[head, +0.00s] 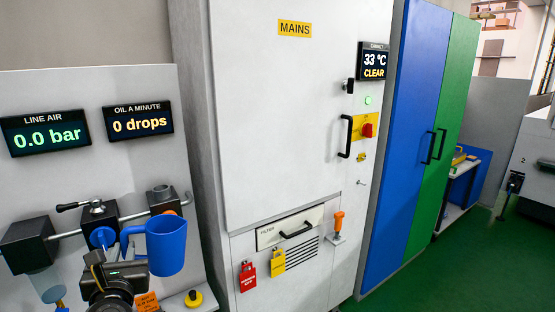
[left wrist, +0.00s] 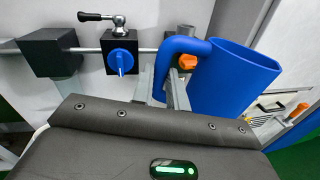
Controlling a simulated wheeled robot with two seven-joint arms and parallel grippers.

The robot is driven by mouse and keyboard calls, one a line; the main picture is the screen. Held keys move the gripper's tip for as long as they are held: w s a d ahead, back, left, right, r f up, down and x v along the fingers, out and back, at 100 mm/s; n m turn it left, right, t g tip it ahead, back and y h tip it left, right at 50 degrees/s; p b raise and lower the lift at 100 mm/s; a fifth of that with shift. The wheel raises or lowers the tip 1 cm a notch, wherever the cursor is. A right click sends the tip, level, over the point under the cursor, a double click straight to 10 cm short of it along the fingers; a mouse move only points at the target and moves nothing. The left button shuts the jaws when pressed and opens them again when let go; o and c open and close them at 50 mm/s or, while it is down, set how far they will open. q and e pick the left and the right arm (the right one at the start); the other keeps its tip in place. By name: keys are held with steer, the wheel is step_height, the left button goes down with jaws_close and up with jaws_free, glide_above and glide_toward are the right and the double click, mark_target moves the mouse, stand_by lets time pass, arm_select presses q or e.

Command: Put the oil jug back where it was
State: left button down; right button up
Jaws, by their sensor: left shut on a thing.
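The blue oil jug (head: 167,245) hangs upright in front of the grey air-line panel in the head view. In the left wrist view the jug (left wrist: 232,78) fills the upper right, with its handle toward the left. My left gripper (head: 128,262) is shut on the jug's handle; its fingers (left wrist: 160,88) show against the handle in the wrist view. The jug's inside is mostly hidden. Its body is in front of the pipe fittings, and I cannot tell whether it touches anything. My right gripper is not in view.
The panel (head: 105,90) carries displays reading 0.0 bar and 0 drops. Black pipe blocks, a lever and a blue knob (left wrist: 121,60) are close behind the jug. The white MAINS cabinet (head: 280,130) stands right.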

arm_select(q)
steer(key=s+d+f+m+t+h, duration=0.1)
steer(key=s+d+f+m+h, duration=0.3)
steer(key=s+d+f, duration=0.5)
steer(key=s+d+f+m+t+h, duration=0.1)
steer(key=s+d+f+m+h, duration=0.4)
steer(key=f, duration=0.6)
steer(key=w+d+r+n+y, duration=0.1)
steer(key=d+r+n, duration=0.2)
steer(key=d+r, duration=0.4)
steer(key=d, duration=0.8)
steer(key=shift+w+d+r+n, duration=0.2)
steer(key=shift+w+n, duration=0.1)
steer(key=shift+w, duration=0.1)
